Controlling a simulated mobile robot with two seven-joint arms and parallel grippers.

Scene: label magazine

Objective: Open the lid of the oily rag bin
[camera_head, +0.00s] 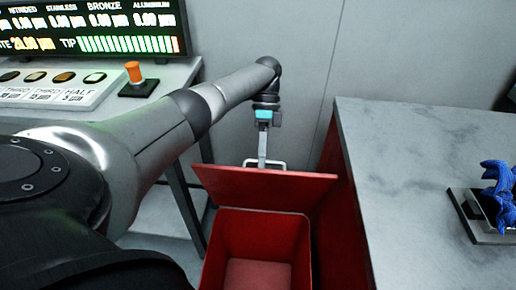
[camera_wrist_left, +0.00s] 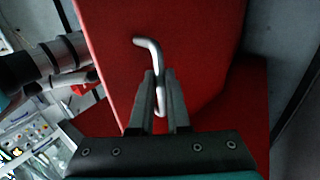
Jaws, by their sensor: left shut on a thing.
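The red oily rag bin (camera_head: 259,236) stands on the floor between the two tables, and its inside shows empty down to the red bottom. Its red lid (camera_head: 265,188) is tilted up at the far side, apart from the front rim. A pale bar handle (camera_head: 279,165) sits at the lid's far edge. My left gripper (camera_head: 262,163) reaches down to the handle and is shut on it. In the left wrist view the fingers (camera_wrist_left: 160,85) close around the handle (camera_wrist_left: 151,45), with the red lid (camera_wrist_left: 190,50) behind. My right gripper is in neither view.
A grey-topped red cabinet (camera_head: 420,160) stands close at the bin's right, with a blue object (camera_head: 500,185) on a small tray. At left, a table holds a lit display (camera_head: 100,28) and an orange-topped joystick (camera_head: 135,78). A grey wall is behind.

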